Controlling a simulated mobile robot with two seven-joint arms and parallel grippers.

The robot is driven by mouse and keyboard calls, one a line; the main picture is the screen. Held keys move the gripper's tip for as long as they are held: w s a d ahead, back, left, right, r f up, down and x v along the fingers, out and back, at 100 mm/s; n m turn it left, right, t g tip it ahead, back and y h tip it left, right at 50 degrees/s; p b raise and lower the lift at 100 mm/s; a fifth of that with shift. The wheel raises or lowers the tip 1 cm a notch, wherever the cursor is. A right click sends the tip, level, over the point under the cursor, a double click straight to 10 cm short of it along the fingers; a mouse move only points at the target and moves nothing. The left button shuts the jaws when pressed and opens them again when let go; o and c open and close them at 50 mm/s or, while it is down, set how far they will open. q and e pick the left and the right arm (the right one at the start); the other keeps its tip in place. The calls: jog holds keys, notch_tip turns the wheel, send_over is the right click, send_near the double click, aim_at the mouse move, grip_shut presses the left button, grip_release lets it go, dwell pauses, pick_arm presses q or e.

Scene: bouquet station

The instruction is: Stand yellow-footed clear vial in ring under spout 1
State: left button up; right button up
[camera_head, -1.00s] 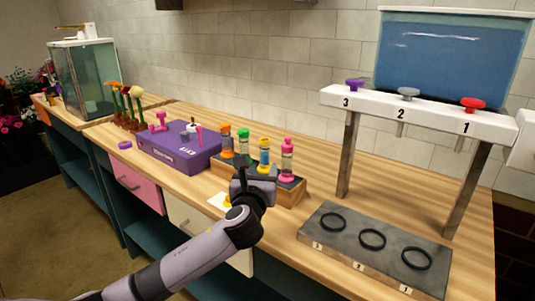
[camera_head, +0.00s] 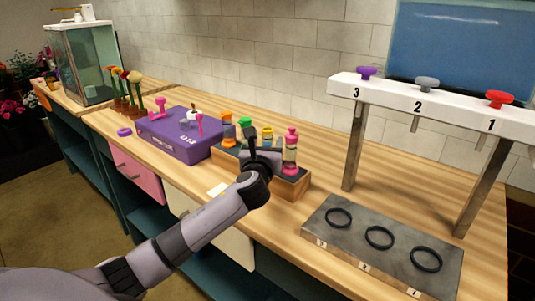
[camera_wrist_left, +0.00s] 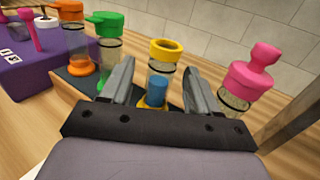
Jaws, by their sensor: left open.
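The clear vial with a yellow ring top (camera_head: 267,132) stands in the rack, between the green-topped and pink-topped vials. In the left wrist view this vial (camera_wrist_left: 165,52) is upright between my fingers, with a yellow foot and a blue part inside or behind its glass. My left gripper (camera_wrist_left: 156,78) is open, one finger on each side of the vial; contact cannot be told. In the head view the left gripper (camera_head: 264,160) partly hides the vial. Ring 1 (camera_head: 426,259) is empty on the grey plate, below the spout with the red knob (camera_head: 498,98). My right gripper is out of view.
An orange-topped vial (camera_wrist_left: 76,40), a green-topped vial (camera_wrist_left: 108,38) and a pink-topped vial (camera_wrist_left: 250,75) stand close by in the rack (camera_head: 287,182). A purple box (camera_head: 180,138) is left of it. Spout-frame posts (camera_head: 354,150) rise behind the grey plate (camera_head: 325,228).

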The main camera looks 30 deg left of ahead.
pick_arm(q)
jog(key=shift+x, duration=0.85)
grip_shut()
jog(key=shift+r, duration=0.1)
